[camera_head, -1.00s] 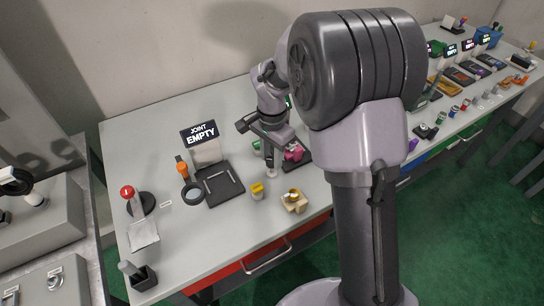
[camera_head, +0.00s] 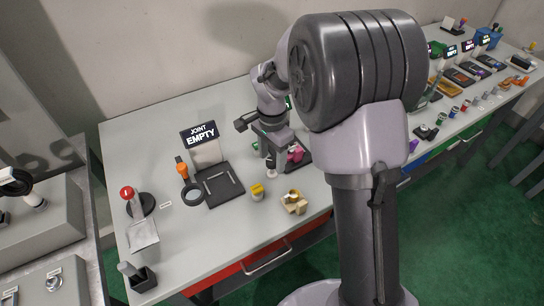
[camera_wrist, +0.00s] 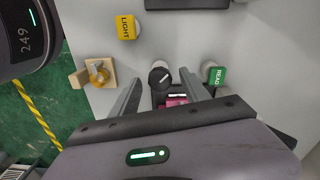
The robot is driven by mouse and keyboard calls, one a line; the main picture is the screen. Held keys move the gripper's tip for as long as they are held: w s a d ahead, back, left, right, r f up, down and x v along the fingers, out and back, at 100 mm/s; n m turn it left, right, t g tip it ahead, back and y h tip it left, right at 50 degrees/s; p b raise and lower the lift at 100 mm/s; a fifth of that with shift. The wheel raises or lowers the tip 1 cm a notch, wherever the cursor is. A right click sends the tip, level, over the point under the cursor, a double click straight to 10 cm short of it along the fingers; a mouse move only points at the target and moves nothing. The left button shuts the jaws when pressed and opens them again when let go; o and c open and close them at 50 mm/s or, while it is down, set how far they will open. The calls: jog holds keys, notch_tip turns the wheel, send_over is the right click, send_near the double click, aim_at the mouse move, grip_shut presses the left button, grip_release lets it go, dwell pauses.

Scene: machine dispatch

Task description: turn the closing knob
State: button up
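A black round knob (camera_wrist: 160,78) with a white pointer line on top shows in the wrist view, between the fingertips of my gripper (camera_wrist: 160,84). The two grey fingers stand apart on either side of it, with a gap visible on both sides. A pink part (camera_wrist: 176,99) lies just below the knob in the picture, partly hidden by my gripper body. In the head view my gripper (camera_head: 271,160) points down over the table, beside the pink part (camera_head: 296,154); the knob cannot be made out there. I cannot tell how high the fingertips are relative to the knob.
A yellow LIGHT piece (camera_wrist: 127,27), a wooden block with a brass part (camera_wrist: 97,72) and a green READ piece (camera_wrist: 217,75) stand nearby. A black tray (camera_head: 222,193) with an EMPTY sign (camera_head: 200,134) is to the left. The table's front edge is close.

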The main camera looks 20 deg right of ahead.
aim_at(272, 161)
notch_tip(272, 161, up, 17)
jog(key=p, duration=0.6)
jog(key=shift+r, duration=0.2)
jog(key=s+a+n+t+y+b, duration=0.1)
jog(key=s+n+t+b, duration=0.2)
jog(key=s, duration=0.9)
jog(key=s+a+n+t+y+b, duration=0.1)
jog(key=s+n, duration=0.4)
jog(key=s, duration=0.7)
jog(key=shift+a+f+t+b, duration=0.2)
jog(key=shift+a+t+b, duration=0.6)
jog(key=shift+t+b, duration=0.15)
jog(key=shift+a+n, duration=0.1)
jog(key=shift+n, duration=0.2)
